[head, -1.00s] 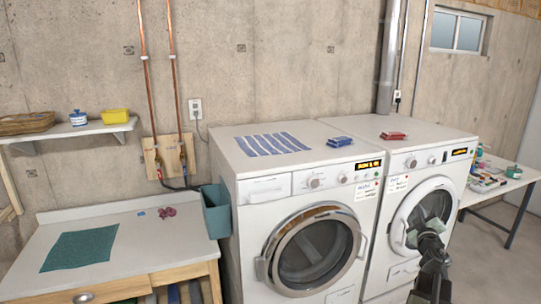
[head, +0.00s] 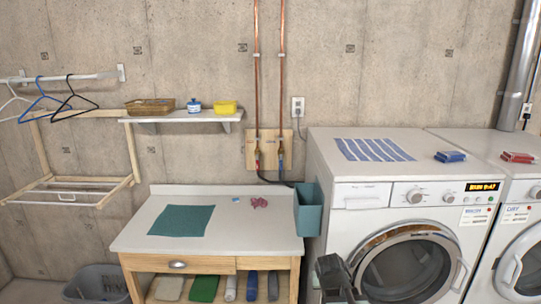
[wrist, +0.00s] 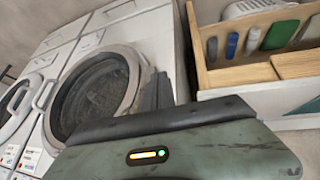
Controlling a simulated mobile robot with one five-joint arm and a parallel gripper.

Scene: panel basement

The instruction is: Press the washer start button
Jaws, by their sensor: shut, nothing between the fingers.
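The white washer (head: 345,240) stands right of the wooden counter, with a round glass door, a dial and a lit orange display (head: 482,187). Small coloured buttons (head: 490,199) sit below the display, beside a paper label. My gripper (head: 335,265) is low in front of the washer's lower left side, apart from the control panel. It is shut and empty. In the wrist view its dark fingers (wrist: 155,92) overlap the edge of the round door (wrist: 97,92).
The dryer (head: 520,215) stands right of the washer. A striped cloth (head: 373,150) and a blue packet (head: 450,156) lie on the washer. A teal bin (head: 308,210) hangs between it and the counter (head: 250,235). A grey basket (head: 97,284) sits at lower left.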

